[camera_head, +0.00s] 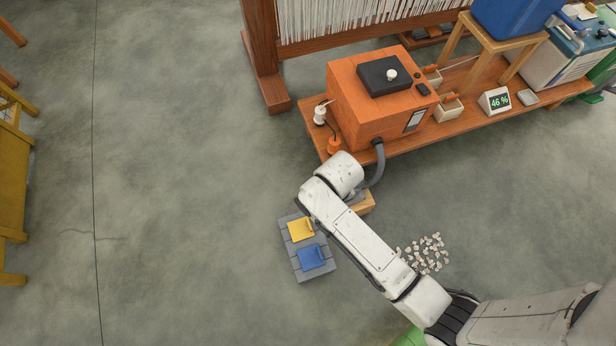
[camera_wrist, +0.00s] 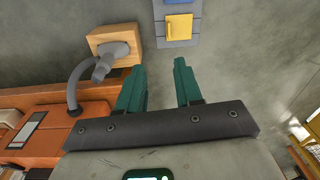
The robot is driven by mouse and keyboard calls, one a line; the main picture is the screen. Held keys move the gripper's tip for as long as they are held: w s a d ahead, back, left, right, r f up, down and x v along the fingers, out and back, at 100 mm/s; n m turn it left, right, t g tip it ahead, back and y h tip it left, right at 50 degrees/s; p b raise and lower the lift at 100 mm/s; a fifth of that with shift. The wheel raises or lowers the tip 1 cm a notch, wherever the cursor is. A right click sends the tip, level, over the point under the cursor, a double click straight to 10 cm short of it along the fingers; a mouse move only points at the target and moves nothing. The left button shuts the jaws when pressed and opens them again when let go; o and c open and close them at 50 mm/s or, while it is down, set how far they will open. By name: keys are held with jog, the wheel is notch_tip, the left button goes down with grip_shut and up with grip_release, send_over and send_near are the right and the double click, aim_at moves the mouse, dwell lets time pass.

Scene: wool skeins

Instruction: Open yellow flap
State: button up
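The yellow flap (camera_head: 301,231) lies on a grey slatted board (camera_head: 287,263) on the floor, seemingly flat, with a small raised handle at its edge. A blue flap (camera_head: 311,258) is beside it on the same board. In the wrist view the yellow flap (camera_wrist: 179,27) shows near the top, beyond my fingertips and closer to the right one. My gripper (camera_wrist: 158,66) is open, with two green fingers apart and nothing between them. It touches neither flap. In the head view my arm hides the gripper.
A wooden block (camera_wrist: 101,41) with a grey hose (camera_wrist: 82,78) stands left of the board in the wrist view. An orange machine (camera_head: 375,100) stands on a low wooden bench (camera_head: 470,110). Pale pieces (camera_head: 425,253) lie scattered right of my arm. Floor left of the board is clear.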

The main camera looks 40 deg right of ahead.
jog(key=m+b, duration=0.1)
jog(key=b, duration=1)
send_over(309, 225)
notch_tip(309, 225, down, 19)
notch_tip(309, 225, down, 11)
jog(key=b, duration=0.6)
jog(key=shift+d+r+b, duration=0.1)
jog(key=shift+r+b, duration=0.05)
jog(key=shift+b, duration=0.15)
grip_shut()
